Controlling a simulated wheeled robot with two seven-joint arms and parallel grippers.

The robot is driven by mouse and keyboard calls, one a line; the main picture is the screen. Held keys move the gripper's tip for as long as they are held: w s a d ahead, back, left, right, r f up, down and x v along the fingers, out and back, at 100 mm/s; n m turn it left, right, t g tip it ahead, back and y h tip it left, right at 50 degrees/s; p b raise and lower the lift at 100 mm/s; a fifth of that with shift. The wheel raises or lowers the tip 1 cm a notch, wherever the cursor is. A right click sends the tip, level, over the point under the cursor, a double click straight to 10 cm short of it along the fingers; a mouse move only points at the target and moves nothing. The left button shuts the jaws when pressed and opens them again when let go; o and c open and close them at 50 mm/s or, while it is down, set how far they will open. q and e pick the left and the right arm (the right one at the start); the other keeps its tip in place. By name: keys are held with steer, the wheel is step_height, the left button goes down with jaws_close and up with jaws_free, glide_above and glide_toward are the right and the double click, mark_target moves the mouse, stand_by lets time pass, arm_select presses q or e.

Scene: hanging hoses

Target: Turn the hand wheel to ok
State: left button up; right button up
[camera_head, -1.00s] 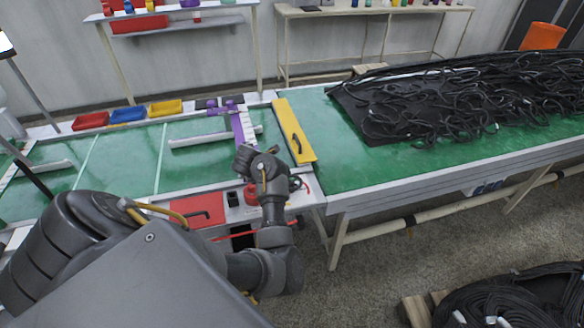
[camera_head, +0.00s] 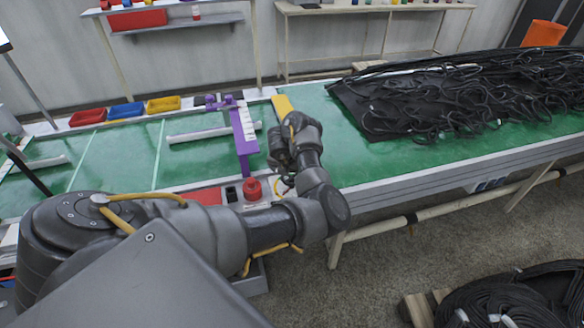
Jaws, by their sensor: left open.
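A round red knob (camera_head: 253,189), which may be the hand wheel, sits on a pale box at the near edge of the green table. I cannot read any ok mark on it. My left arm reaches in from the left and passes in front of that box. My left gripper (camera_head: 281,158) is above the table, up and to the right of the red knob and apart from it in the picture. It is open, and I see nothing held in it. My right gripper is not in view.
A purple and white strip (camera_head: 243,135) stands just left of my gripper. A yellow panel (camera_head: 282,104) is partly hidden behind it. Tangled black hoses (camera_head: 460,95) cover the table's right part. Red, blue and yellow trays (camera_head: 126,111) line the back left.

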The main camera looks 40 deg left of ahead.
mark_target(291, 177)
arm_select(q)
steer(key=shift+b+x, duration=0.35)
steer(key=shift+x, duration=2.8)
steer(key=c, duration=1)
steer(key=shift+d, duration=0.1)
